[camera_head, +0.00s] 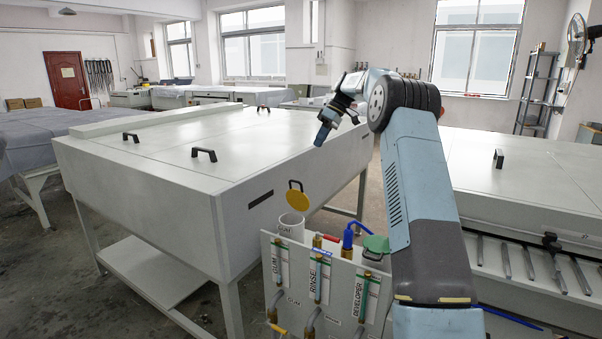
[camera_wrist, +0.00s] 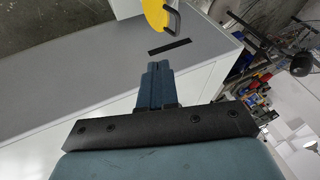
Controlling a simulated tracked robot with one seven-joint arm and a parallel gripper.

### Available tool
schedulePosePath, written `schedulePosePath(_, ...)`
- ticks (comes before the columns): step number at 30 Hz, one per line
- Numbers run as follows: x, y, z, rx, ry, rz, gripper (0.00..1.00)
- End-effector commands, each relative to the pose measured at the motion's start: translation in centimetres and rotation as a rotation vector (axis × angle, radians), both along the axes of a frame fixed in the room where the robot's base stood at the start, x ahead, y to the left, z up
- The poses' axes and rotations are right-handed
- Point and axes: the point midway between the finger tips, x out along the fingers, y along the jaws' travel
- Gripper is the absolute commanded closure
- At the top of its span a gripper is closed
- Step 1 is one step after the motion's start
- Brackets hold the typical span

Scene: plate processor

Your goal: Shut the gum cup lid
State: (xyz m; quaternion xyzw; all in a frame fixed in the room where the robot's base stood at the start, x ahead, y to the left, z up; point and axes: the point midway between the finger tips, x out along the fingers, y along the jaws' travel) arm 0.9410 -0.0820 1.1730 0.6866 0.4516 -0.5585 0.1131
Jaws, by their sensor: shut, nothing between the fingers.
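The gum cup (camera_head: 291,225) is a white cylinder on the panel in front of the large white processor. Its yellow round lid (camera_head: 297,201) stands tilted up above the cup mouth, with a dark handle on it, so the cup is open. The lid also shows at the top of the wrist view (camera_wrist: 154,14). My gripper (camera_head: 321,137) is shut and empty, pointing down, above and to the right of the lid and clear of it. In the wrist view my shut fingers (camera_wrist: 156,72) are apart from the lid.
The panel (camera_head: 341,290) carries hoses, valves and GUM, RINSE and DEVELOPER labels. The white processor (camera_head: 150,190) stands behind. Another white machine (camera_head: 520,180) is at right.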

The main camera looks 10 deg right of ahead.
Motion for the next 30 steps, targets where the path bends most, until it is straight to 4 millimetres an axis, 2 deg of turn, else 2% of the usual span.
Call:
schedulePosePath(7, 0.1, 0.9, -1.8, 0.005, 0.001, 0.005, 1.00)
schedulePosePath(21, -0.2, 5.0, -8.9, 0.003, 0.002, 0.004, 1.00)
schedulePosePath(30, -2.3, 7.1, -10.1, 0.003, 0.000, 0.006, 1.00)
